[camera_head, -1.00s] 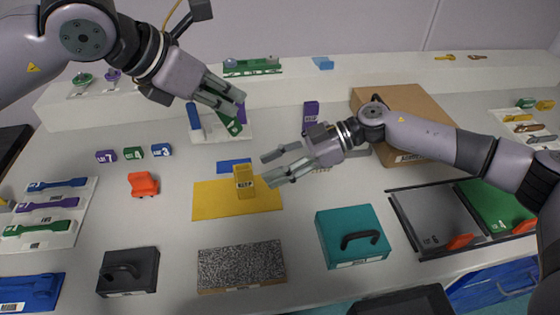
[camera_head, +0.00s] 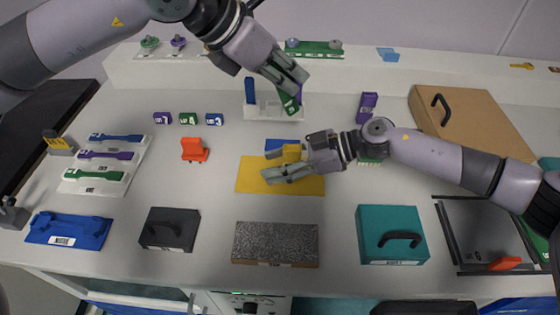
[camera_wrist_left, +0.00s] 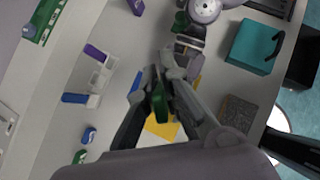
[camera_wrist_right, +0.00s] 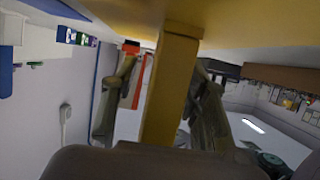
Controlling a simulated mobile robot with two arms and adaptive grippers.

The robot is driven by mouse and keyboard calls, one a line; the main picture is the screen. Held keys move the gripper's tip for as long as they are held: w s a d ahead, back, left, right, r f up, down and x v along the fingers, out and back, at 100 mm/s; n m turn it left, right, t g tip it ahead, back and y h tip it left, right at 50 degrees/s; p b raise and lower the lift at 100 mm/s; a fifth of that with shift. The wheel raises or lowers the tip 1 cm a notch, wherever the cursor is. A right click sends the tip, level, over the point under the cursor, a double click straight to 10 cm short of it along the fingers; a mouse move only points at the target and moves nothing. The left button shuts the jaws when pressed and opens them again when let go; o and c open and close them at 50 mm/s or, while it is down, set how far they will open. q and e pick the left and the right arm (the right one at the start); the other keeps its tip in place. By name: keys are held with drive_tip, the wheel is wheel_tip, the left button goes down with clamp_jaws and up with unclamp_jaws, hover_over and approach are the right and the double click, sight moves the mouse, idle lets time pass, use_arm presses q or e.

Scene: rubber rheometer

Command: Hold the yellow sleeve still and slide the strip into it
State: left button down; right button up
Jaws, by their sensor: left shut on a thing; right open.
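The yellow sleeve (camera_head: 291,152) stands on the yellow mat (camera_head: 312,185), partly hidden by my right gripper (camera_head: 271,166) in the head view. In the right wrist view the sleeve (camera_wrist_right: 171,90) rises between the two fingers, with gaps visible on both sides. My right gripper is open around it. My left gripper (camera_head: 298,83) is shut on the green strip (camera_head: 290,103), which hangs tilted in front of the white rack (camera_head: 262,113), above and behind the sleeve. The strip (camera_wrist_left: 160,103) also shows between the fingers in the left wrist view.
A blue mat (camera_head: 284,143) lies just behind the yellow mat. A speckled block (camera_head: 275,242), a black case (camera_head: 169,229) and a teal case (camera_head: 392,232) lie nearer the front. An orange item (camera_head: 194,149) sits to the left. The table between it and the yellow mat is clear.

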drive_tip(key=shift+c, duration=0.4)
clamp_jaws()
use_arm(q)
drive_tip(key=shift+w+d+f+g, duration=0.1)
drive_tip(key=shift+w+f+g, duration=0.1)
drive_tip(key=shift+f+g, duration=0.1)
drive_tip(key=f+m+g, duration=0.1)
drive_tip(key=d+f+m+g+y, duration=0.1)
drive_tip(key=w+f+m+g, duration=0.1)
drive_tip(key=f+m, duration=0.1)
drive_tip(key=shift+d+y, duration=0.3)
drive_tip(key=shift+d, duration=0.1)
drive_tip(key=shift+s+d+f+m+g+y, duration=0.1)
drive_tip(key=shift+d+f+m+g+y, duration=0.1)
drive_tip(key=shift+f+m+g, duration=0.25)
drive_tip(key=shift+s+d+f+m+g+y, duration=0.15)
drive_tip(key=shift+f+m+y, duration=0.1)
drive_tip(key=shift+m, duration=0.4)
